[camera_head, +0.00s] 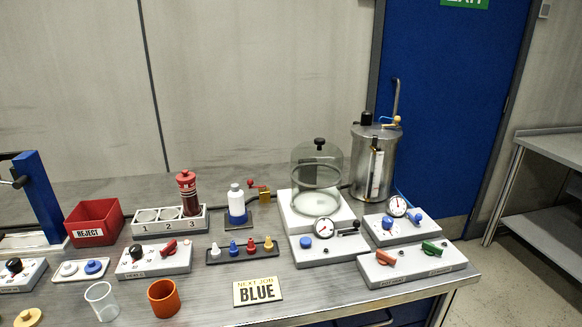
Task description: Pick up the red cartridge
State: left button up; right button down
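The red cartridge (188,195) is a dark red cylinder with a bright red ribbed cap. It stands upright in position 3 of a grey rack (168,225) numbered 1, 2 and 3. Positions 1 and 2 look empty. The cartridge's lower end is hidden in the rack. Neither of my grippers shows in the head view, and nothing is seen touching the cartridge.
A red REJECT bin (93,222) stands left of the rack. A switch box (154,260), clear cup (102,301) and orange cup (164,298) are in front. A glass bell jar (317,180) stands further right.

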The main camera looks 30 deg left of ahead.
aim_at(188, 193)
jog(key=u, duration=1.7)
jog(key=i+l+u, duration=0.1)
jog(key=l+u, duration=0.85)
jog(key=l, duration=0.15)
